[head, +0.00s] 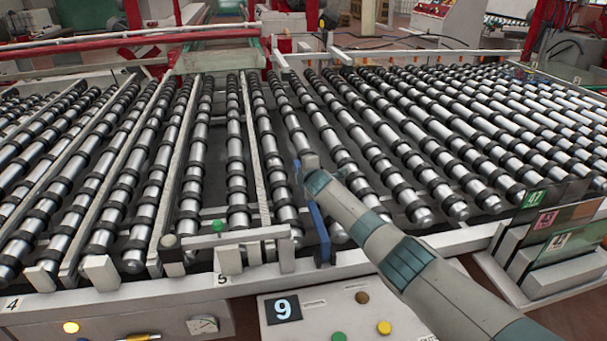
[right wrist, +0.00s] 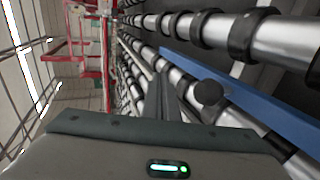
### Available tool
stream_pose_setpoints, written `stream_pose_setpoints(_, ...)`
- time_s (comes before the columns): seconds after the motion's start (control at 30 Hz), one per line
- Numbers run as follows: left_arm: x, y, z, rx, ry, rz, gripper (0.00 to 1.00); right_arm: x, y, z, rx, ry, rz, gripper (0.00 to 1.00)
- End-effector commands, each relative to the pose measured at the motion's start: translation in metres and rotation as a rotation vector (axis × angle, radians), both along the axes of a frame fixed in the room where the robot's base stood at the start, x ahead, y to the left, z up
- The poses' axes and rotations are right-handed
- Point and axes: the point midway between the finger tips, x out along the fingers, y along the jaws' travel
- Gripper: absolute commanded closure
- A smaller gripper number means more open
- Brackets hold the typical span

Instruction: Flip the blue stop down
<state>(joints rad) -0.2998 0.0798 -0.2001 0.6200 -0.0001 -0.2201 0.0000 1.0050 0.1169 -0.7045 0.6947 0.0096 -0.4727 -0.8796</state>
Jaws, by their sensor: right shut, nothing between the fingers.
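The blue stop (head: 319,235) is a long, narrow blue bar rising from the front rail at the near end of the rollers, left of my right forearm. Its middle is partly covered by my wrist, and a bit of blue shows at the far side of it. In the right wrist view the blue bar (right wrist: 245,98) runs diagonally on the right. My right gripper (head: 300,172) is at the upper part of the bar, shut and empty. In the right wrist view its fingers (right wrist: 158,85) lie beside the bar; contact cannot be told. My left gripper is out of view.
Rows of rollers (head: 235,150) fill the conveyor. Glass panes with number tags (head: 552,222) stand at the right.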

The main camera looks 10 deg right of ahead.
Motion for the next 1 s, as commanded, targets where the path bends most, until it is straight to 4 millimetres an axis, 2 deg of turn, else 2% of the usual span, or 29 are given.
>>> stream_pose_setpoints(0.03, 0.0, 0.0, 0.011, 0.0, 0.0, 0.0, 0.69, 0.001, 0.0, 0.016, 0.0, -0.007, 0.0, 1.0)
stream_pose_setpoints(0.1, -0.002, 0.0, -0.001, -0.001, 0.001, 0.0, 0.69, 0.002, -0.001, 0.021, -0.001, -0.011, 0.0, 1.0)
stream_pose_setpoints(0.5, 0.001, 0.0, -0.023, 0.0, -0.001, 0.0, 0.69, 0.003, 0.0, 0.092, 0.0, -0.014, 0.002, 1.0)
stream_pose_setpoints(0.7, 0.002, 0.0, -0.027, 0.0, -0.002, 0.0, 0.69, 0.003, 0.0, 0.109, 0.0, -0.013, 0.002, 1.0)
stream_pose_setpoints(1.0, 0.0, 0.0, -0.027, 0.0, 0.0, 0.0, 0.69, 0.003, 0.0, 0.112, 0.0, -0.012, 0.002, 1.0)
